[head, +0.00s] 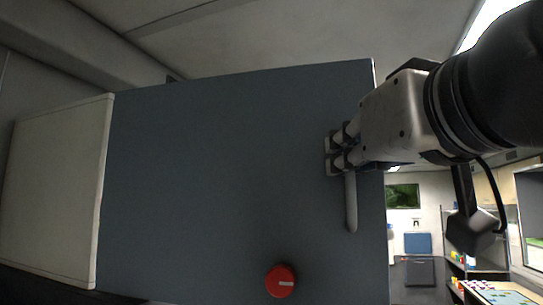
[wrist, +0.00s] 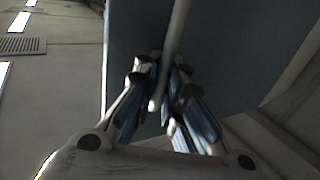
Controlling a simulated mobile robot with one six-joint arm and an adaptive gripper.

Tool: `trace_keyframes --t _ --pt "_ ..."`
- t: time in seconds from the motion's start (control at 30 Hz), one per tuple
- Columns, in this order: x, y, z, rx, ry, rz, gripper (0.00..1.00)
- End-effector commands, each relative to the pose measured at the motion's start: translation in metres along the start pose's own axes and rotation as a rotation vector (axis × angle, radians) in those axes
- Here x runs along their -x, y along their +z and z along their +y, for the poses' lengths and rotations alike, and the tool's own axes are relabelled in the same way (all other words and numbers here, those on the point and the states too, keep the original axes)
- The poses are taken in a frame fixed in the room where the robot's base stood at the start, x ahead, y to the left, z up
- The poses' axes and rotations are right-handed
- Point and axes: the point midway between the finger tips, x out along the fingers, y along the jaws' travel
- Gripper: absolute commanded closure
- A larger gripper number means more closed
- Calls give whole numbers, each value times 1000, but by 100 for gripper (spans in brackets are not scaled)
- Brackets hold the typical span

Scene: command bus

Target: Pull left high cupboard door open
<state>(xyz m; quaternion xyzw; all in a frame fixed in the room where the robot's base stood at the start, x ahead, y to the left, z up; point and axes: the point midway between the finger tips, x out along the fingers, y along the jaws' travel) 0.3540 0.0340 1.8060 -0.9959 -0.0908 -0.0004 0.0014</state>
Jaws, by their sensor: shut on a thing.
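The grey-blue cupboard door (head: 220,180) fills the middle of the head view and stands as a broad flat panel. A pale vertical bar handle (head: 351,205) is on it near its right edge. My gripper (head: 338,150) is shut on the handle's upper part, and the lower part sticks out below the fingers. In the wrist view the handle (wrist: 178,35) runs down between the two fingers of my gripper (wrist: 160,85), with the dark door (wrist: 135,30) behind it. How far the door stands open is hard to tell.
A red round knob (head: 281,281) is low on the door panel. A pale panel (head: 55,195) adjoins the door at left. The ceiling (head: 270,40) is close above. At lower right the room opens out, with a blue-and-grey cabinet (head: 418,243) and a table (head: 500,293) carrying small items.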

Motion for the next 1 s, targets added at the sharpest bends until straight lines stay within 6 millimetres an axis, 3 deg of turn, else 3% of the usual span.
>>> trace_keyframes --t 0.23,0.27,0.4,0.73,0.87,1.0 --pt "0 1 0 3 1 -3 100" --pt "0 1 0 3 1 -3 90" --pt "0 1 0 2 1 -2 82" --pt "0 -1 0 1 1 -1 82" --pt "-1 -11 0 3 1 1 82" --pt "0 -33 0 4 1 11 82"
